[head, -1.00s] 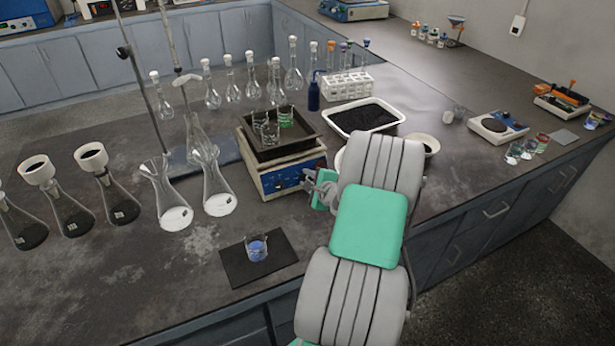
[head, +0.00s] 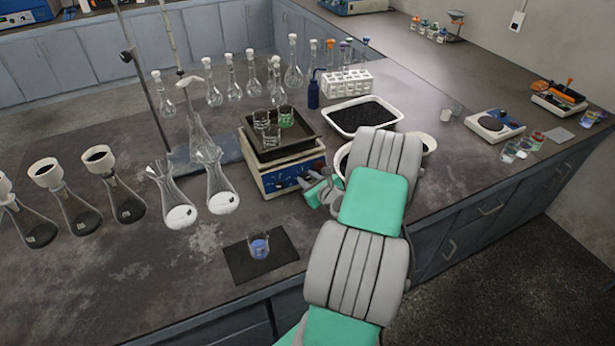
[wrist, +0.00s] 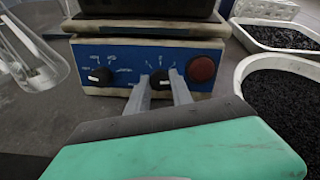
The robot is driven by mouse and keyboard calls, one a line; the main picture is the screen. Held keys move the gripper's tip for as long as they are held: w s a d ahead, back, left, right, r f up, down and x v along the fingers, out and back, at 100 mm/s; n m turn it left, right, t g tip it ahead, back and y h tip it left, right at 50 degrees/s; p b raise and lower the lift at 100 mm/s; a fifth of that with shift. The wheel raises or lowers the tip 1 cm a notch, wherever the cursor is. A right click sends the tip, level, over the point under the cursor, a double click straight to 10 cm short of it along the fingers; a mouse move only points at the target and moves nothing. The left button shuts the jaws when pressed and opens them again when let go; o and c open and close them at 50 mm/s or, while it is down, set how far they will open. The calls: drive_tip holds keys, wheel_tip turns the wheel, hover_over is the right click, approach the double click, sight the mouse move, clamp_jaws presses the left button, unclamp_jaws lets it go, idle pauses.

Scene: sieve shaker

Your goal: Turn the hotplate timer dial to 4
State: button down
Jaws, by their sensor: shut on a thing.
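The hotplate has a cream body and a blue front panel (head: 285,180). Its panel (wrist: 120,58) faces the wrist camera with two black dials and a round red button (wrist: 201,70). The left dial (wrist: 99,76) is free, its white mark showing. My gripper (wrist: 160,84) has one finger on each side of the right dial (wrist: 160,77) and is shut on it. The small panel print, including numbers, is too small to read. In the head view my gripper (head: 312,187) is at the panel's right end, and my arm partly hides it.
A dark tray with glass beakers (head: 272,130) sits on the hotplate. White trays of black grains (head: 362,117) stand to its right and behind. Flasks (head: 219,187) stand close on the left. A small beaker of blue liquid (head: 259,247) stands on a dark mat in front.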

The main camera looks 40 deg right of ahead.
drive_tip(key=shift+m, duration=0.5)
drive_tip(key=c, duration=1.1)
unclamp_jaws()
drive_tip(key=shift+s, duration=0.1)
drive_tip(key=v, duration=0.7)
drive_tip(key=shift+s+a+r, duration=0.1)
drive_tip(key=shift+s+a, duration=0.05)
drive_tip(key=shift+s, duration=0.15)
